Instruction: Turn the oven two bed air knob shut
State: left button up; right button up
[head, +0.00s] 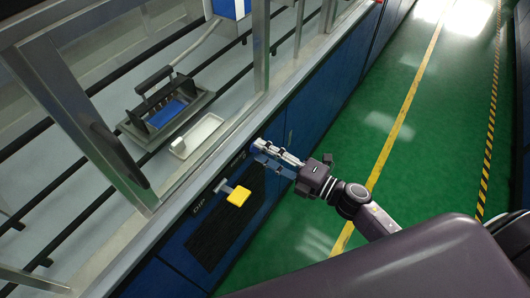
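My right gripper (258,152) reaches from the right to the blue front panel (275,135) of the machine, with its fingertips at or very near the panel, just below the bench edge. I cannot tell whether the fingers are spread or closed on something. No oven two bed air knob can be made out; the fingers may cover it. A yellow handle (238,196) on a grey stem stands out from the panel, lower left of the gripper and apart from it, near a label that seems to read "DIP". My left gripper is not in view.
Above the panel is a grey bench with a metal frame (95,140), dark rails, a dark fixture with a blue insert (168,112) and a white tray (202,133). A dark vent grille (212,236) lies below the yellow handle. Green floor (400,160) to the right is clear.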

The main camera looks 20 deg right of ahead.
jog(key=v, duration=1.2)
jog(key=d+f+m+h, duration=0.3)
jog(key=f+m, duration=0.2)
jog(key=f, duration=0.3)
jog(key=d+f+m+h, duration=0.4)
jog(key=f, duration=0.4)
jog(key=s+d+f+m+g+h, duration=0.15)
jog(key=s+f+m, duration=0.25)
jog(key=f, duration=0.5)
jog(key=s+f+m+g+h, duration=0.2)
jog(key=s+f+m+g, duration=0.1)
jog(key=f, duration=0.6)
jog(key=s+a+f+m+g, duration=0.3)
jog(key=s+f, duration=0.5)
jog(key=s, duration=0.5)
jog(key=s+a+f+m+g, duration=0.4)
jog(key=s+f, duration=0.4)
jog(key=s, duration=0.4)
jog(key=shift+s+a+f+g, duration=0.25)
jog(key=shift+s+g, duration=0.15)
jog(key=shift+g, duration=0.45)
